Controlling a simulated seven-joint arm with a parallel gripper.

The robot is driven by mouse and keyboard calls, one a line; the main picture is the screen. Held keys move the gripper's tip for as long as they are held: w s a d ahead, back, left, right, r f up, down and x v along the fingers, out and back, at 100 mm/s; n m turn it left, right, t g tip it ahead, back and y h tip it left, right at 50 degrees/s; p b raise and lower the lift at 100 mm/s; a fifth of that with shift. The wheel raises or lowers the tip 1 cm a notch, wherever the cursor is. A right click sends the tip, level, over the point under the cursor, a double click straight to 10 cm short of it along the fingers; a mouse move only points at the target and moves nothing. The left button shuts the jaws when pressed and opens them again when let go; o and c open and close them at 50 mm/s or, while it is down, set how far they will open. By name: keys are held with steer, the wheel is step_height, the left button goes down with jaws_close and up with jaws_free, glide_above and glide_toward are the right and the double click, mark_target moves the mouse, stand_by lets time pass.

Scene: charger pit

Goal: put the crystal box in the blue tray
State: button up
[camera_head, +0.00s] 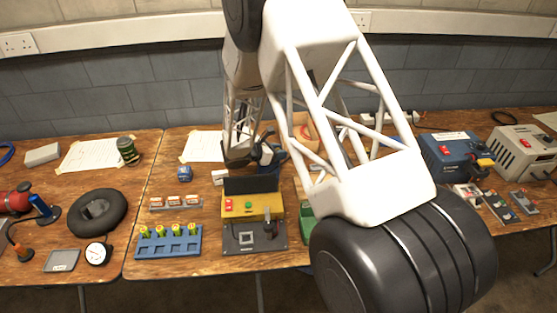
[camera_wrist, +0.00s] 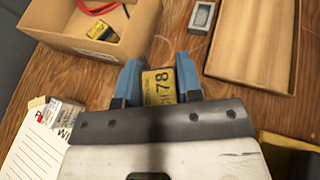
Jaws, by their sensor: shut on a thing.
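In the wrist view my gripper (camera_wrist: 160,80) has its two blue fingers closed on a small yellow box with dark figures reading "78" (camera_wrist: 159,84); I take it for the crystal box. Its lower end is hidden by my gripper. In the head view my gripper is over the back middle of the table, too small and covered to make out the held box. The blue tray (camera_head: 168,252) lies at the front, left of the middle, with several yellow-green topped pieces standing along it. My gripper is behind and to the right of this tray.
A cardboard box (camera_wrist: 146,32) with a red cable and a yellow-black piece stands beside my gripper. A shallow brown tray (camera_wrist: 250,80) is opposite. A yellow-topped device (camera_head: 252,206) stands right of the blue tray. A row of small pieces (camera_head: 175,202) lies behind it.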

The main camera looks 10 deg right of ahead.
steer(key=shift+f, duration=1.85)
steer(key=shift+f, duration=0.15)
steer(key=o, duration=0.9)
steer(key=shift+a+r, duration=0.15)
steer(key=shift+r, duration=0.05)
steer(key=v, duration=1.1)
steer(key=shift+a+r, duration=0.25)
steer(key=shift+s, duration=0.15)
